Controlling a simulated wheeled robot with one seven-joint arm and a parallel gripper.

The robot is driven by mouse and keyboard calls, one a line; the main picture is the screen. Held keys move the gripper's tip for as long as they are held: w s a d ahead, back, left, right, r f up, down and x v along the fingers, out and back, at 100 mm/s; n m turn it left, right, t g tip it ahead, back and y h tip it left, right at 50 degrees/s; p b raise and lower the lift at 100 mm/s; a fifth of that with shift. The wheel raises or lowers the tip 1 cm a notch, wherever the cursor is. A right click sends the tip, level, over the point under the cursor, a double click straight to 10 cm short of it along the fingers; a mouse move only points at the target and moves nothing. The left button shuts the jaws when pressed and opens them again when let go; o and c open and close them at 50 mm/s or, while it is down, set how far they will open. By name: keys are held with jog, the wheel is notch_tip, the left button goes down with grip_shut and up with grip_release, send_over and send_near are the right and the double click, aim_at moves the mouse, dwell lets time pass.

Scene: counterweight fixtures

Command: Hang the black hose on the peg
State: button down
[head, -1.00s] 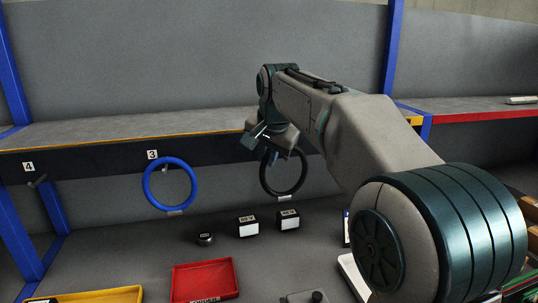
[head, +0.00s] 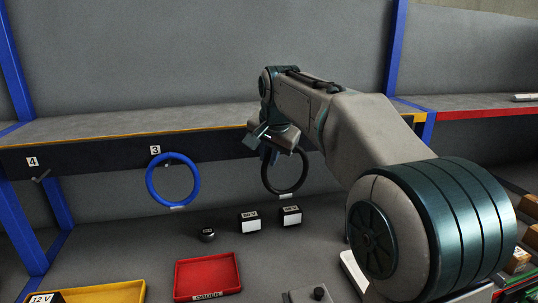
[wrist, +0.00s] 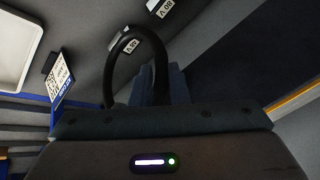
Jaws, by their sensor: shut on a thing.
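The black hose (head: 304,181) is a ring that hangs below my gripper (head: 270,142), close to the front of the shelf. In the wrist view the hose (wrist: 113,62) arches up from the jaws of my gripper (wrist: 160,88), which are shut on it. A blue ring (head: 150,188) hangs under the label 3. A bare peg (head: 41,176) shows under the label 4 at the left. If there is a peg behind the black hose, my arm and gripper hide it.
The shelf edge (head: 110,143) runs just behind my gripper. Two black and white boxes (head: 249,222) and a small dark cylinder (head: 207,235) stand below. A red tray (head: 208,258) and a yellow tray (head: 112,291) lie in front.

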jog(key=c, duration=1.3)
grip_release()
jog(key=shift+r, duration=0.1)
jog(key=shift+s+r, duration=0.1)
jog(key=shift+s+r, duration=0.1)
jog(key=shift+r, duration=0.2)
jog(key=v, duration=1.3)
jog(key=s+d+f+n, duration=0.2)
jog(key=s+d+f, duration=0.1)
jog(key=s+f, duration=0.5)
jog(key=s+d+f+n+g, duration=0.1)
jog(key=s+d+f, duration=0.3)
jog(key=s+f, duration=0.4)
jog(key=s+d+f+n+g+h, duration=0.1)
jog(key=s+d+f+n, duration=0.2)
jog(key=s+f, duration=0.6)
jog(key=shift+d+f, duration=0.2)
jog(key=shift+f, duration=0.7)
jog(key=shift+d+f, duration=0.2)
jog(key=shift+f, duration=0.7)
jog(key=shift+d+f, duration=0.2)
jog(key=shift+f, duration=0.7)
